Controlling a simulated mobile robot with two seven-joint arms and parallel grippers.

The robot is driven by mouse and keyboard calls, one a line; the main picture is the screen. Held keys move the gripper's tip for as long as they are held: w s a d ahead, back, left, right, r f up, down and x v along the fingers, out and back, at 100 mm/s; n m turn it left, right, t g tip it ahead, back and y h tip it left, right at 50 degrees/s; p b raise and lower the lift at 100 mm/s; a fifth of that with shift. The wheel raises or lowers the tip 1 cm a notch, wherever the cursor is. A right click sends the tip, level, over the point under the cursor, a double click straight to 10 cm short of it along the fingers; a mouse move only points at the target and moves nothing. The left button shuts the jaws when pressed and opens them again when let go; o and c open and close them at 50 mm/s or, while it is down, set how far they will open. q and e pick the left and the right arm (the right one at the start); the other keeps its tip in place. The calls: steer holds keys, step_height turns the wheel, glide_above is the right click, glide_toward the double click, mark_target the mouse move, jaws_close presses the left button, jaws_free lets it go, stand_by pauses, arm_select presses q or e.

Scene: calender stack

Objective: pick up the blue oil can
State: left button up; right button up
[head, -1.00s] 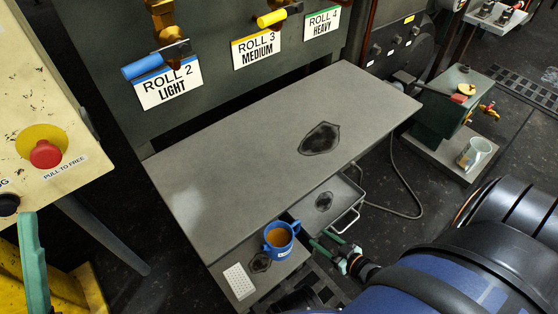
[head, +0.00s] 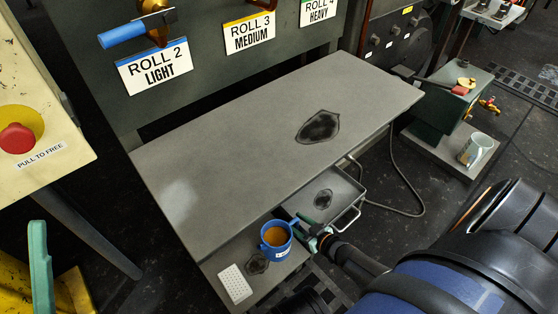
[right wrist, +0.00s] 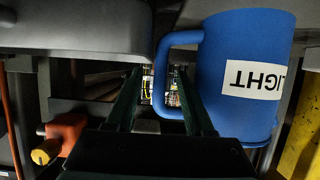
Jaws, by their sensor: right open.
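The blue oil can (head: 276,240), a mug-like pot with a side handle and brown liquid, stands upright on the lower ledge in front of the table. In the right wrist view the blue can (right wrist: 245,70) appears upside down, labelled LIGHT, with its handle toward my fingers. My right gripper (head: 311,228) is open beside the can on its handle side. In the right wrist view the fingers (right wrist: 160,100) lie either side of the handle's upright bar; how deep they reach is unclear.
The grey tabletop (head: 240,140) overhangs behind the can. A pale cup (head: 475,149) stands by the green box (head: 455,100) at right.

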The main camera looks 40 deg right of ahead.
jaws_close()
stand_by(0.3)
stand_by(0.9)
steer(key=shift+r, duration=0.1)
